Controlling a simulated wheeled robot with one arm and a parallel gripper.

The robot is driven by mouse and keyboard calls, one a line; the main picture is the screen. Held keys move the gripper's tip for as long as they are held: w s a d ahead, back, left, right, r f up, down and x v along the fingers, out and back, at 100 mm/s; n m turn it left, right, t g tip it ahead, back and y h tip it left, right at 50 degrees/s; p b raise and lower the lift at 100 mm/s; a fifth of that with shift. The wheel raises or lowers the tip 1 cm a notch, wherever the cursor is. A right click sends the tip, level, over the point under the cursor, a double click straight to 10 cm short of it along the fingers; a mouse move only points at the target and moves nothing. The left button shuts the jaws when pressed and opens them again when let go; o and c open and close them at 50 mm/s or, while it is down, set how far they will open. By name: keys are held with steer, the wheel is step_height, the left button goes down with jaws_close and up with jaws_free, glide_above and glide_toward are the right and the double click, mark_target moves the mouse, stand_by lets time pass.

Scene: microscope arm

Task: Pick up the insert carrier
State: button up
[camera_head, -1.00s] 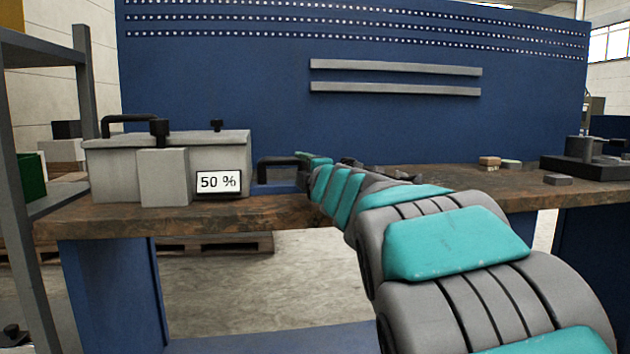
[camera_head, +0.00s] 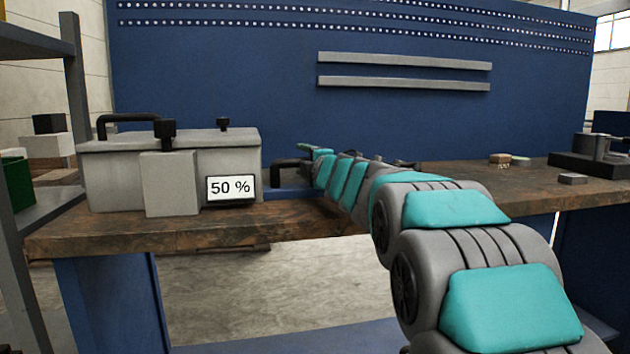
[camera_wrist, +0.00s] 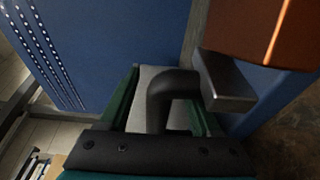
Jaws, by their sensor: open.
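What looks like the insert carrier is a low blue body (camera_head: 290,193) with a black bent handle (camera_head: 287,164), standing on the bench just right of the grey box. My arm covers its right side in the head view. In the wrist view the black handle (camera_wrist: 160,100) rises between the two dark green fingers of my gripper (camera_wrist: 165,92). The gripper is open, one finger on each side of the handle. I cannot tell whether either finger touches it. A grey block-like end (camera_wrist: 225,80) shows at the right of the handle.
The wooden bench (camera_head: 190,232) backs onto a blue panel (camera_head: 220,70). Small blocks (camera_head: 501,159) and a dark fixture (camera_head: 590,166) stand at right. An orange-brown surface (camera_wrist: 255,30) is near the wrist.

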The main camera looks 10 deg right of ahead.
steer(key=shift+w+a, duration=0.1)
steer(key=shift+w, duration=0.15)
jaws_close()
stand_by(0.3)
stand_by(0.9)
